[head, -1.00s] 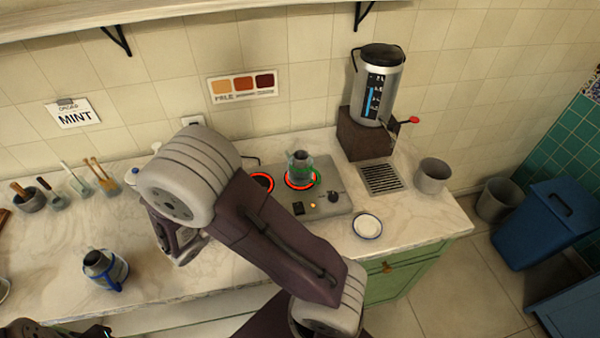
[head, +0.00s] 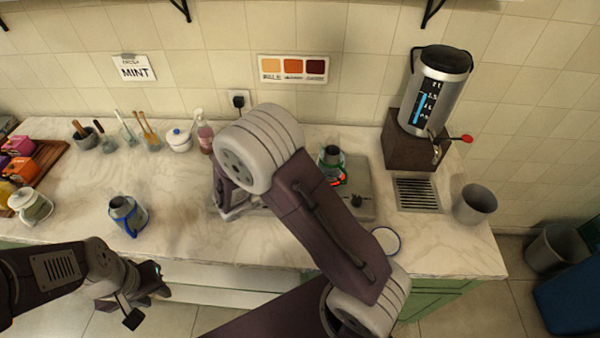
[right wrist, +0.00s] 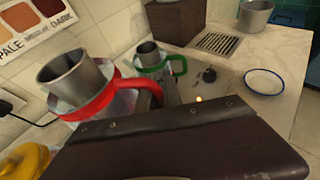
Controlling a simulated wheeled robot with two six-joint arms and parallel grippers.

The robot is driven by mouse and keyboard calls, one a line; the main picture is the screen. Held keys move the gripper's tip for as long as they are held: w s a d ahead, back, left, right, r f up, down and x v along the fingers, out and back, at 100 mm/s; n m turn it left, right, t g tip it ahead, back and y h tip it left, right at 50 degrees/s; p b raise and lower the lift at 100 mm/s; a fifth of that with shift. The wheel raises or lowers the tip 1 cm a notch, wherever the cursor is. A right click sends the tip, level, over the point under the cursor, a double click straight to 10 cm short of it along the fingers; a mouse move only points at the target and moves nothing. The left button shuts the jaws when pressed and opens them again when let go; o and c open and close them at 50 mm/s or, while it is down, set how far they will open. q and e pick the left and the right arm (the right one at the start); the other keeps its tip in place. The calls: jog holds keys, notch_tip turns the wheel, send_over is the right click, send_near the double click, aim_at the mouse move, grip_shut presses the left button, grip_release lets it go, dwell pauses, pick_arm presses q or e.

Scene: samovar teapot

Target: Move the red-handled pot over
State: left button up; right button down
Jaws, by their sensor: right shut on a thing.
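The red-handled pot (right wrist: 85,92) is a grey metal vessel with a red band and red handle in the right wrist view. My right gripper (right wrist: 155,112) is shut on its handle; the dark jaw covers the lower part of the pot and the grip point. In the head view, my right arm hides this pot. The green-handled pot (head: 332,162) stands on the hot plate (head: 362,200), and it also shows behind the red-handled pot in the right wrist view (right wrist: 150,60). My left gripper (head: 147,304) is open and empty in front of the counter.
A blue-handled pot (head: 124,211) stands on the left of the counter. The samovar (head: 437,90) on its brown base, drain grille (head: 416,194), grey cup (head: 474,204) and white saucer (head: 386,240) are at right. Counter between the blue-handled pot and my right arm is clear.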

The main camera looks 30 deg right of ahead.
jog(key=w+f, duration=0.1)
jog(key=w, duration=0.1)
jog(key=w+d+f, duration=0.1)
jog(key=w, duration=0.1)
jog(key=w+d+f, duration=0.1)
jog(key=w+f, duration=0.1)
jog(key=shift+w, duration=0.35)
notch_tip(320, 180, down, 4)
jog(key=shift+r, duration=0.1)
jog(key=shift+f, duration=0.25)
jog(key=c, duration=1.5)
grip_release()
